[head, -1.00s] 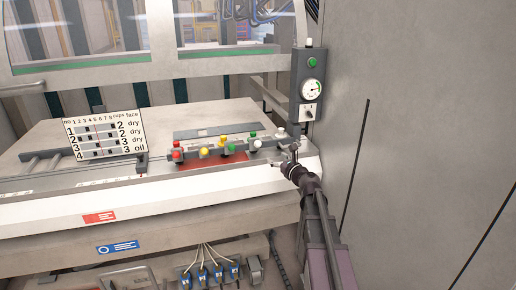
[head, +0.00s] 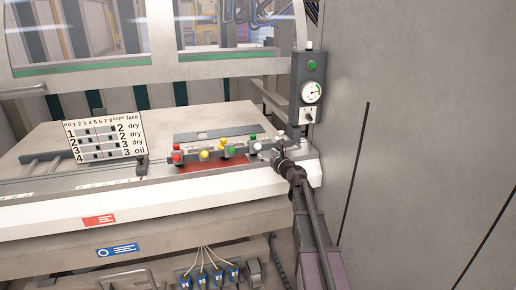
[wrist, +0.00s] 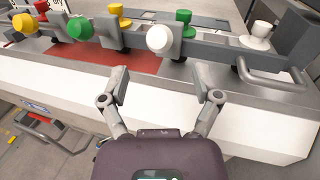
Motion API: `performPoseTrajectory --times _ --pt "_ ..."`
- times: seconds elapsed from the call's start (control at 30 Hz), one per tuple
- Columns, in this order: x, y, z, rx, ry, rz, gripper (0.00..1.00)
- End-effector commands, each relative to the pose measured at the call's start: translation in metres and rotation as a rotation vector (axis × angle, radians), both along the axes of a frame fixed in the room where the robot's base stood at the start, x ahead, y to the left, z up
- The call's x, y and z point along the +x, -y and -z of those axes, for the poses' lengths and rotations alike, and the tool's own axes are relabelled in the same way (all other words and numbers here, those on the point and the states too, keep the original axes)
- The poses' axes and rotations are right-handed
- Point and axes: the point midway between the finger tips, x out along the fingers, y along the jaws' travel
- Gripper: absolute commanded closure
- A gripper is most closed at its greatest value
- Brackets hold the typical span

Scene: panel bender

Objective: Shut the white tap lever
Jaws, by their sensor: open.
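On a grey rail with coloured fittings, a round white knob (wrist: 160,39) faces the wrist camera beside a grey block; it also shows in the head view (head: 257,146). A second white knob (wrist: 258,33) stands upright on a white round base farther right. I cannot tell for certain which of them is the tap lever's end. My gripper (wrist: 166,88) is open and empty, its two fingers spread in front of and below the round white knob, apart from it. In the head view my gripper (head: 277,155) is at the rail's right end.
Green (wrist: 80,27), yellow and red knobs sit along the rail to the left. A grey handle bar (wrist: 272,82) juts out at the right. A grey post with a gauge (head: 312,92) stands behind, and a large grey panel (head: 420,130) is close on the right.

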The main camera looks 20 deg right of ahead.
Motion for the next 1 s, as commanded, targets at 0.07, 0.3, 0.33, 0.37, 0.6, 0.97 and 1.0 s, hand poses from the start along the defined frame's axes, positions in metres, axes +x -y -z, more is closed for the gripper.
performPoseTrajectory --times 0.07,0.3,0.33,0.37,0.6,0.97,1.0 --pt "0.016 -0.004 0.0 0.0 0.0 -0.002 0.19" --pt "0.048 -0.013 0.0 0.0 0.0 -0.001 0.19" --pt "0.051 -0.014 0.0 0.0 0.0 -0.001 0.19" --pt "0.054 -0.015 0.0 0.0 0.0 -0.001 0.19" --pt "0.067 -0.019 0.0 0.0 0.0 -0.001 0.19" --pt "0.068 -0.019 0.0 0.0 0.0 0.0 0.22" --pt "0.068 -0.019 0.0 0.0 0.0 0.0 0.34"
